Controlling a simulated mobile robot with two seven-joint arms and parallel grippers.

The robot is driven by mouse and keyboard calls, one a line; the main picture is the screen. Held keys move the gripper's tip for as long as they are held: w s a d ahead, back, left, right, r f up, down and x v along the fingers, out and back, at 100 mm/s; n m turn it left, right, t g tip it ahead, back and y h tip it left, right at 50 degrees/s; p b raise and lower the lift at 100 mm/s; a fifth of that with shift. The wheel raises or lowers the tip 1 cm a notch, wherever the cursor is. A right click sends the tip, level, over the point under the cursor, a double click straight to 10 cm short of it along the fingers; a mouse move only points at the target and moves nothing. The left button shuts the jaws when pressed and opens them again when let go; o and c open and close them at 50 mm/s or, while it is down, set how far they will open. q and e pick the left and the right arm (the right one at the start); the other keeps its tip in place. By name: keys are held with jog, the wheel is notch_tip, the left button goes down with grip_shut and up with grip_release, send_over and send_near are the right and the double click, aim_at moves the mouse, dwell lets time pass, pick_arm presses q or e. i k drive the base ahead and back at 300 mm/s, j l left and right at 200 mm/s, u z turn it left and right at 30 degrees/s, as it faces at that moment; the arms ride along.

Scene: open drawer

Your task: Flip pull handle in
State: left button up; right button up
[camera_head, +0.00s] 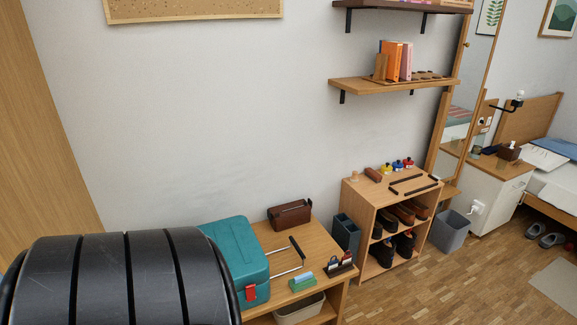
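A teal case (236,262) with a red latch (250,292) lies on a low wooden table. A pull handle (297,248) with two thin metal rods and a black grip reaches out from the case's right side, over the tabletop. The handle looks extended. The lower left of the case is hidden behind a large black ribbed shape (105,280). I cannot tell what that shape is. Neither of my grippers is in view.
On the table (318,241) are a brown box (290,215), a green block (302,282) and a small dark holder (341,266). A pale bin (300,309) sits below. A shoe rack (357,196) and grey bin (450,231) stand right. Open floor (440,290) lies front right.

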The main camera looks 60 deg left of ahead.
aim_at(292, 240)
jog(key=j+u, duration=0.1)
jog(key=u, duration=1.4)
jog(key=i+j+u, duration=0.15)
jog(key=i, duration=0.15)
jog(key=i+j+u, duration=0.15)
jog(key=i, duration=0.1)
